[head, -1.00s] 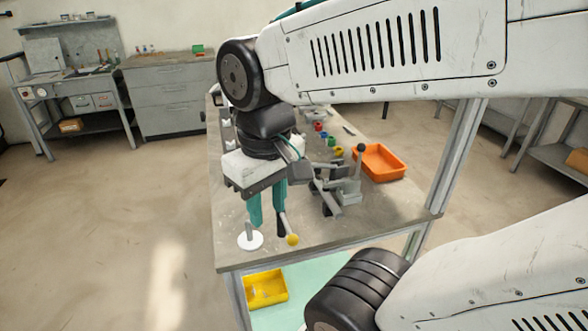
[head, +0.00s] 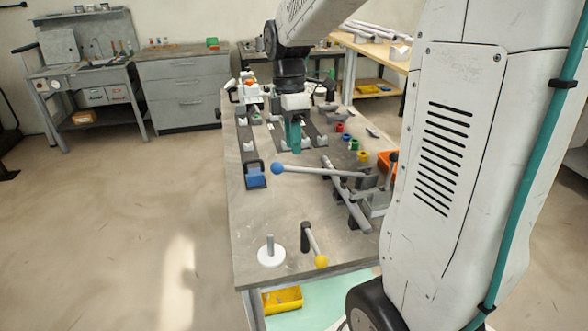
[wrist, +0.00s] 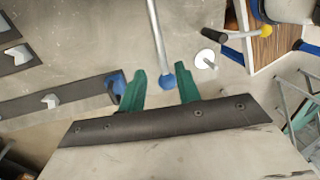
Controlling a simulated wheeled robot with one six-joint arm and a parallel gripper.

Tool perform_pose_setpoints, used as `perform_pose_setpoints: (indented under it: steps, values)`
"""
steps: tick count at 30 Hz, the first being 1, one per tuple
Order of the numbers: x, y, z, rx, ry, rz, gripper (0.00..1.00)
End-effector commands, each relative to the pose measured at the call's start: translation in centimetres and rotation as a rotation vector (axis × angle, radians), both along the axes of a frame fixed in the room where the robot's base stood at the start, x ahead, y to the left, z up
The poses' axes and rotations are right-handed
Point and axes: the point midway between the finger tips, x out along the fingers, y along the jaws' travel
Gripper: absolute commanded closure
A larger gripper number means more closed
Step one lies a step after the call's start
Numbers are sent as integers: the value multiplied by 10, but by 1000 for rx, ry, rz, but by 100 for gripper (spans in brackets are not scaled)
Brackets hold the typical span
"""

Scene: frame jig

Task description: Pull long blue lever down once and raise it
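The long blue lever is a thin grey rod (head: 318,171) with a blue ball (head: 277,169) at its left end. It lies roughly level, running right to a grey clamp-like mount (head: 368,185). In the wrist view the rod (wrist: 156,35) comes down from the top and its ball (wrist: 168,81) appears between my fingers, with no clear contact. My gripper (head: 294,150) has teal fingers pointing down, above the table and behind the lever in the head view. In the wrist view my gripper (wrist: 159,72) is open, its two fingers apart.
A yellow-knobbed lever (head: 321,261) and a white disc with a peg (head: 271,253) stand near the front edge. A blue block on a dark rail (head: 255,176) is at left. An orange tray (head: 386,163) is at right. Bare table (head: 255,215) lies at front left.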

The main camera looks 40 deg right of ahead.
Motion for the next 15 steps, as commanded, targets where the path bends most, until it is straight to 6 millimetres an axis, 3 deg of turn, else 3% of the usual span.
perform_pose_setpoints:
  steps: [15]
  values:
    - [-13,4,-69,1,3,1,67]
